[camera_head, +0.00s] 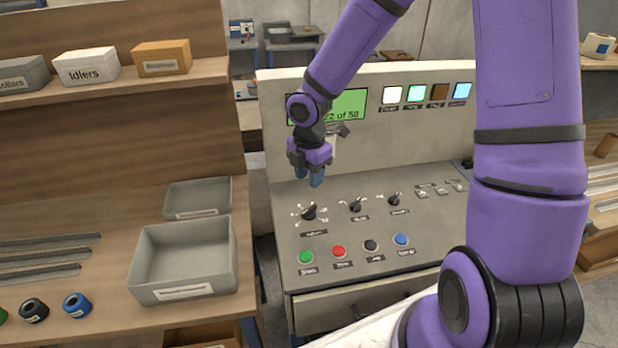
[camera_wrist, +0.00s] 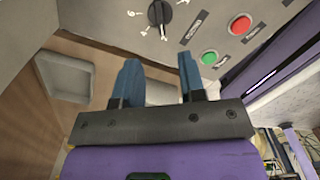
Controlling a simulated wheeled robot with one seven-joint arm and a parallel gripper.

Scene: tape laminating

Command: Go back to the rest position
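My gripper (camera_head: 316,181) hangs from my purple arm above the left part of the control panel (camera_head: 300,262), with its blue fingertips pointing down. The wrist view shows its two blue fingers (camera_wrist: 160,78) apart with nothing between them. The left black rotary knob (camera_head: 309,212) is just below the fingertips in the head view, and it also shows beyond the fingers in the wrist view (camera_wrist: 158,13). A gap shows between fingers and knob in the wrist view. The green screen (camera_head: 350,104) is partly hidden by my wrist; "22 of 50" can be partly read.
Green (camera_head: 306,257), red (camera_head: 339,251), black (camera_head: 371,246) and blue (camera_head: 401,240) buttons line the panel front. Two more knobs stand right of the left one. Left, a wooden bench holds a large grey bin (camera_head: 146,283) and a smaller one (camera_head: 205,208). A shelf holds labelled boxes (camera_head: 86,66).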

